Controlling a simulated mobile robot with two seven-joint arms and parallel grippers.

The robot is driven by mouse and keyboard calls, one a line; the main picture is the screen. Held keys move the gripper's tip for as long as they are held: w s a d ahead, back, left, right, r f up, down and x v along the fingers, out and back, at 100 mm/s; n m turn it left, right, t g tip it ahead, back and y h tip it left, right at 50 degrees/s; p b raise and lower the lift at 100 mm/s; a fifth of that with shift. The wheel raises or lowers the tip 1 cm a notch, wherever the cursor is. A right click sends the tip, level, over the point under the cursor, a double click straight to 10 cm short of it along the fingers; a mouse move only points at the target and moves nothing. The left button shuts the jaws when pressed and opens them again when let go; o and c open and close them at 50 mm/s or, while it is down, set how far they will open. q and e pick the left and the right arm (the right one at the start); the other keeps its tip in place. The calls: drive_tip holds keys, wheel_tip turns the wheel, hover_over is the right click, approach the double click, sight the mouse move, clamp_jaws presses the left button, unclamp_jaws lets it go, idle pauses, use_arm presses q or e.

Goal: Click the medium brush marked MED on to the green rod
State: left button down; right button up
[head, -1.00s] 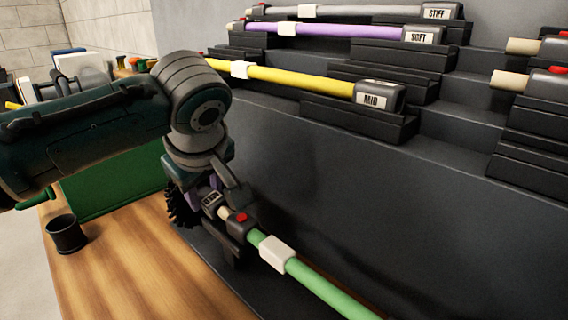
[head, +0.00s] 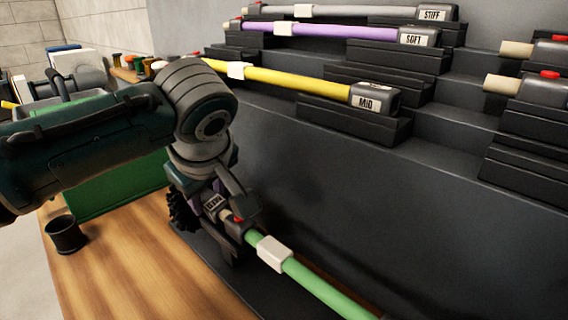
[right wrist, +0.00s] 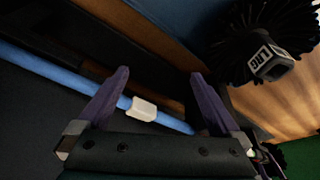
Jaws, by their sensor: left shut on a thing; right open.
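My left gripper (head: 208,194) is shut on the medium brush (head: 182,212), whose dark bristles stick out to the left. Its small label (head: 214,203) is too small to read surely. The green rod (head: 312,287) lies low along the dark stand, with a white collar (head: 273,253). Its dark end piece has a red button (head: 238,219). A short tan piece shows between label and end piece; I cannot tell whether they are joined. My right gripper (right wrist: 158,95) is open in the right wrist view, its purple fingers apart over a blue rod (right wrist: 55,70) with a white collar.
A brush marked LRG (right wrist: 268,60) is at upper right in the right wrist view. Yellow (head: 290,80), purple (head: 330,32) and grey rods lie on the stepped black rack (head: 400,160) behind. A dark cup (head: 65,236) stands on the wooden table at left.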

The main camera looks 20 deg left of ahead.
use_arm(q)
drive_tip(key=shift+s+d+r+p, duration=0.1)
drive_tip(key=shift+s+d+p, duration=0.05)
drive_tip(key=shift+d+p, duration=0.3)
drive_tip(key=shift+s+d+r+p, duration=0.1)
drive_tip(key=shift+d+p, duration=0.2)
drive_tip(key=shift+d, duration=0.15)
drive_tip(key=shift+s+d+f, duration=0.15)
drive_tip(key=shift+d, duration=0.15)
drive_tip(key=shift+f, duration=0.1)
